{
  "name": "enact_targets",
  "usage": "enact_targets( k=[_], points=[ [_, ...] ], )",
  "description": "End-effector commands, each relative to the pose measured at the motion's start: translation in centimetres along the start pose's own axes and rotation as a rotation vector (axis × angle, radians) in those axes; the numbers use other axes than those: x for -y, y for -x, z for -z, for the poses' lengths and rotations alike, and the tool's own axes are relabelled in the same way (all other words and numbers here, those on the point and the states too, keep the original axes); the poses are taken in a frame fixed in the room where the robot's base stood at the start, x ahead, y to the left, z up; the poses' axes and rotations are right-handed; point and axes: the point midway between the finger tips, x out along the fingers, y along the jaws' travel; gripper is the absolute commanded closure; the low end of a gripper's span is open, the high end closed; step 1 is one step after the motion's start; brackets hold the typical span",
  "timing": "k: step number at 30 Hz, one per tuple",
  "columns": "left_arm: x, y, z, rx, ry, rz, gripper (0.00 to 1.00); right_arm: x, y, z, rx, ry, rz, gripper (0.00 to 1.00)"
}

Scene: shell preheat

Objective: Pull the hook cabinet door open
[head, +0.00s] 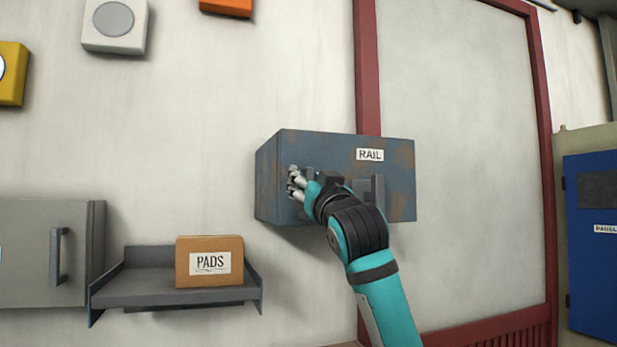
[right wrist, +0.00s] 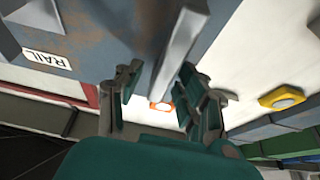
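A blue-grey, rust-patched wall cabinet labelled RAIL (head: 340,147) is in the middle of the head view; no label reading "hook" shows. One upright bar handle (head: 378,190) stands on the right of its front. My right gripper (head: 295,183) is at the left part of that front and hides some of it. In the right wrist view, its two fingers (right wrist: 158,78) are apart, with a grey bar handle (right wrist: 181,42) between them, closer to the right finger. I cannot tell whether they touch it. The cabinet looks shut. My left gripper is not in view.
A grey cabinet (head: 40,240) with a bar handle is at the left. Beside it a grey shelf (head: 140,288) holds a brown PADS box (head: 209,250). A red-framed panel (head: 450,110) is behind the right side. A blue PANEL door (head: 592,260) is at far right.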

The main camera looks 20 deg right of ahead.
Motion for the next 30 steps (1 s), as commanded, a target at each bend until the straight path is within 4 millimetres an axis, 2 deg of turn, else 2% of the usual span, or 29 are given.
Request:
enact_targets(
  k=[3, 9, 12, 24, 30],
  points=[
    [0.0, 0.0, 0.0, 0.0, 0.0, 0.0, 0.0, 0.0, 0.0, 0.0, 0.0, 0.0, 0.0, 0.64],
    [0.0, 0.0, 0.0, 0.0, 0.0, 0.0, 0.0, 0.0, 0.0, 0.0, 0.0, 0.0, 0.0, 0.9],
    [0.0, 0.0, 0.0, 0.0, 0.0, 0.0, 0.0, 0.0, 0.0, 0.0, 0.0, 0.0, 0.0, 1.0],
    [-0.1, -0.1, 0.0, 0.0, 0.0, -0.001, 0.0, -0.1, 0.2, 0.1, -0.001, -0.001, 0.001, 1.0],
    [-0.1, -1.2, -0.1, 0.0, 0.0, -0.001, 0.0, -0.8, 2.1, 0.7, -0.005, -0.005, 0.016, 1.0]
  ],
)
